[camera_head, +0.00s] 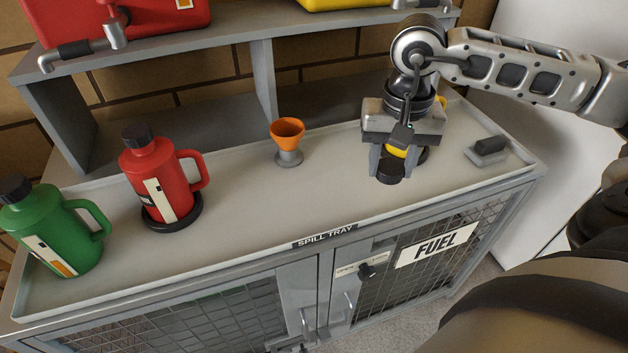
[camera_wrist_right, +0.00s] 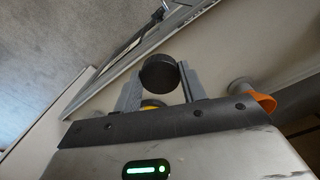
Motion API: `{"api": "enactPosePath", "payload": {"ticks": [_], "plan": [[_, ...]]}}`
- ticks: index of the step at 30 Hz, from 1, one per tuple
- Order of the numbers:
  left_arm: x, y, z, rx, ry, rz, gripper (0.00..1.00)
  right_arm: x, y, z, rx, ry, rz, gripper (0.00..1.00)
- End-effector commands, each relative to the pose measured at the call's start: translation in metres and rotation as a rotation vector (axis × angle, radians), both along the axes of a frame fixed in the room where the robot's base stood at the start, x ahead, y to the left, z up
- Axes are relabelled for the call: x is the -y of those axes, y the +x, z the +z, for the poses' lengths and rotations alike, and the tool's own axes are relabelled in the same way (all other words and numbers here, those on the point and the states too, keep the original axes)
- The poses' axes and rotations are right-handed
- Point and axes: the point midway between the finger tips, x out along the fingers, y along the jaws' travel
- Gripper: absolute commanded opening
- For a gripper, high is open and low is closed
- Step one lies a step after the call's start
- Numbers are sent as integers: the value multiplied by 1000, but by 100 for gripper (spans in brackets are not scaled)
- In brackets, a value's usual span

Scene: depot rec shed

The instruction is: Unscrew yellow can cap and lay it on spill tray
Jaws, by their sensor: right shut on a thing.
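My right gripper (camera_head: 390,172) points down over the right part of the spill tray (camera_head: 300,200) and is shut on a black cap (camera_wrist_right: 160,72). The cap shows between the fingertips in both views. A bit of yellow (camera_head: 397,152) shows between the fingers, behind the cap. The yellow can (camera_head: 440,101) is mostly hidden behind my gripper; only small yellow parts show. In the wrist view no can body shows below the cap, but I cannot tell its exact gap to the can or tray. My left gripper is out of view.
On the tray stand a red can (camera_head: 160,172) on a black ring, a green can (camera_head: 50,235) and an orange funnel (camera_head: 287,132). A small grey block with a black top (camera_head: 487,150) sits right. The middle front is bare. A shelf (camera_head: 200,52) stands behind.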

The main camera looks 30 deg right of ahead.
Motion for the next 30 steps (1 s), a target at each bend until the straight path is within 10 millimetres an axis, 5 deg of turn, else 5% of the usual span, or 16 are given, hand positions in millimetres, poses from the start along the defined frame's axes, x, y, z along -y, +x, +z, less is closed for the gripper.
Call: {"api": "enactPosePath", "payload": {"ticks": [9,15,30], "plan": [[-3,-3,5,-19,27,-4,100,-15,77,-32,-2,8,2,14],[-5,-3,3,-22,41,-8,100,-19,107,-71,-5,4,3,14],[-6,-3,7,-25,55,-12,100,-21,126,-121,-3,1,3,14]]}}
